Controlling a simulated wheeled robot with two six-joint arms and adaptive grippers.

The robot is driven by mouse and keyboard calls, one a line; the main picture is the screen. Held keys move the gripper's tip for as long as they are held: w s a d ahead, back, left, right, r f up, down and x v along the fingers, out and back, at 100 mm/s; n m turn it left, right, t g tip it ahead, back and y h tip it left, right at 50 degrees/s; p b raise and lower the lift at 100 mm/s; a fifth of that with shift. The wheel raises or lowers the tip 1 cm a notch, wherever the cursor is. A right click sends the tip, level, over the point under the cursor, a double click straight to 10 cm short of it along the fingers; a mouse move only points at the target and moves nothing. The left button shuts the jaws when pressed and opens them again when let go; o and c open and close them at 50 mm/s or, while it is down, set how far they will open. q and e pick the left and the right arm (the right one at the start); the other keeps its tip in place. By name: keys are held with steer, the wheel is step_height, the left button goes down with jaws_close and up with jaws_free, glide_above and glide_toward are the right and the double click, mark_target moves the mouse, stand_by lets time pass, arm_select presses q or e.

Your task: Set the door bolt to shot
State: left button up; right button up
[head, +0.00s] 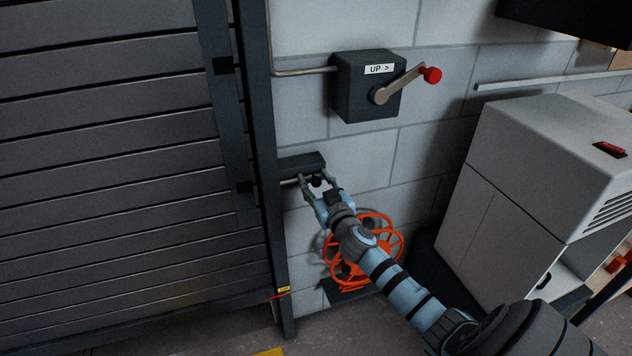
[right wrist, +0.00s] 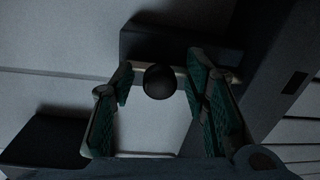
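The door bolt (head: 303,162) is a dark block on the wall just right of the slatted door's frame. A pale rod (head: 289,181) shows below it, towards the frame; I cannot tell whether its end enters the door. The bolt's round dark knob (right wrist: 160,82) sits between the fingers of my right gripper (head: 318,184). In the right wrist view the fingers stand open on both sides of the knob, with a gap at each side. The slatted grey door (head: 110,155) fills the left of the head view. My left gripper is not in view.
Above the bolt is a dark box (head: 362,100) marked "UP >" with a red-knobbed crank (head: 431,75). An orange wheel (head: 391,237) stands low behind my right arm. A white cabinet (head: 545,150) stands at the right. A yellow tag (head: 284,290) hangs low on the door frame.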

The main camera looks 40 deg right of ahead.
mark_target(294, 177)
jaws_close()
steer(key=shift+a, duration=0.1)
steer(key=a, duration=0.2)
steer(key=w+a, duration=0.1)
steer(key=shift+w+a, duration=0.2)
steer(key=shift+a, duration=0.2)
steer(key=shift+c, duration=0.2)
jaws_free()
steer(key=shift+a, duration=0.1)
steer(key=shift+o, duration=1.1)
steer(key=shift+w+a, duration=0.1)
